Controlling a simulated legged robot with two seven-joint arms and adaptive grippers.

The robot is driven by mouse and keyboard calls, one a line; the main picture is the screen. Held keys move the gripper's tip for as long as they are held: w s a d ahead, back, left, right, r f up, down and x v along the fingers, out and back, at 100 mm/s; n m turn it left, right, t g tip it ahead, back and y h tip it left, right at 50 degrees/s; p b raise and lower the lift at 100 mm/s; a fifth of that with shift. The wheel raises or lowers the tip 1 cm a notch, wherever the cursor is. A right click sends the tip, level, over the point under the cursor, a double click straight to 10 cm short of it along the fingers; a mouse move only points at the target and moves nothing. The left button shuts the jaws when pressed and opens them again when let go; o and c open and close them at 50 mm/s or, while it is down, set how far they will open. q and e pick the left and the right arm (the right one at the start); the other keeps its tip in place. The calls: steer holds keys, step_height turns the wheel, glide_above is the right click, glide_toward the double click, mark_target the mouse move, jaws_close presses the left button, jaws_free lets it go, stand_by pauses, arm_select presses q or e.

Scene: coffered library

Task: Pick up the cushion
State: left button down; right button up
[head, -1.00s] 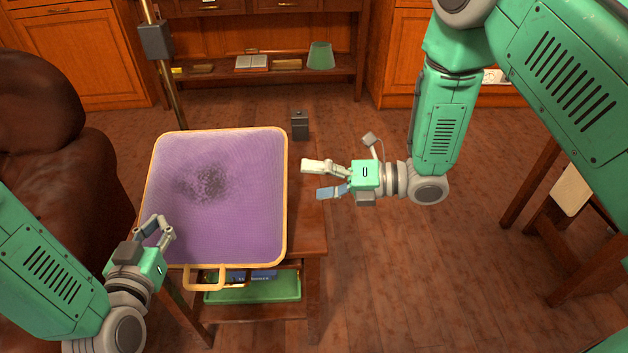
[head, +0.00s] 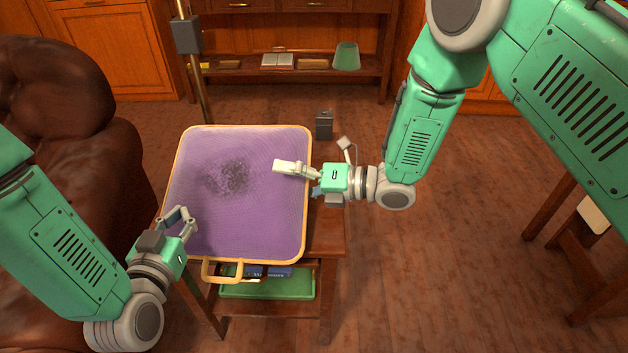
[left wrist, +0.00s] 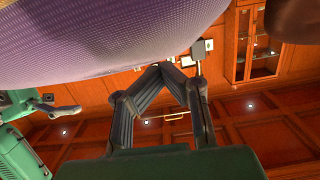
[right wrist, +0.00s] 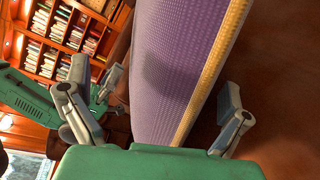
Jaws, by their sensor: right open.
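The purple cushion (head: 240,190), with yellow edging, a dark speckled patch and a loop handle at its near side, lies over a small wooden side table (head: 329,235). My right gripper (head: 296,178) is open at the cushion's right edge, one finger over its top. The right wrist view shows the cushion's edge (right wrist: 175,75) between the spread fingers (right wrist: 160,105). My left gripper (head: 186,220) is at the cushion's near left side. In the left wrist view its fingertips (left wrist: 160,67) meet close to the cushion (left wrist: 110,45), with nothing visible between them.
A brown leather armchair (head: 65,130) stands close at left, beside a brass pole (head: 197,90). A green box (head: 265,286) lies on the table's lower shelf. A small dark box (head: 324,124) is behind the cushion.

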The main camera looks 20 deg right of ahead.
arm_select(q)
steer(key=shift+s+a+f+g, duration=0.1)
steer(key=shift+s+f+g, duration=0.25)
steer(key=shift+f, duration=0.45)
arm_select(e)
steer(key=shift+x, duration=1.25)
steer(key=shift+f, duration=0.1)
steer(key=shift+c, duration=0.5)
steer(key=c, duration=1.5)
arm_select(q)
steer(key=shift+w+r, duration=0.1)
steer(key=shift+r, duration=0.45)
arm_select(e)
steer(key=shift+w, duration=0.15)
steer(key=shift+f, duration=0.1)
arm_select(q)
steer(key=v, duration=1.1)
steer(key=shift+s, duration=0.35)
steer(key=shift+r, duration=0.1)
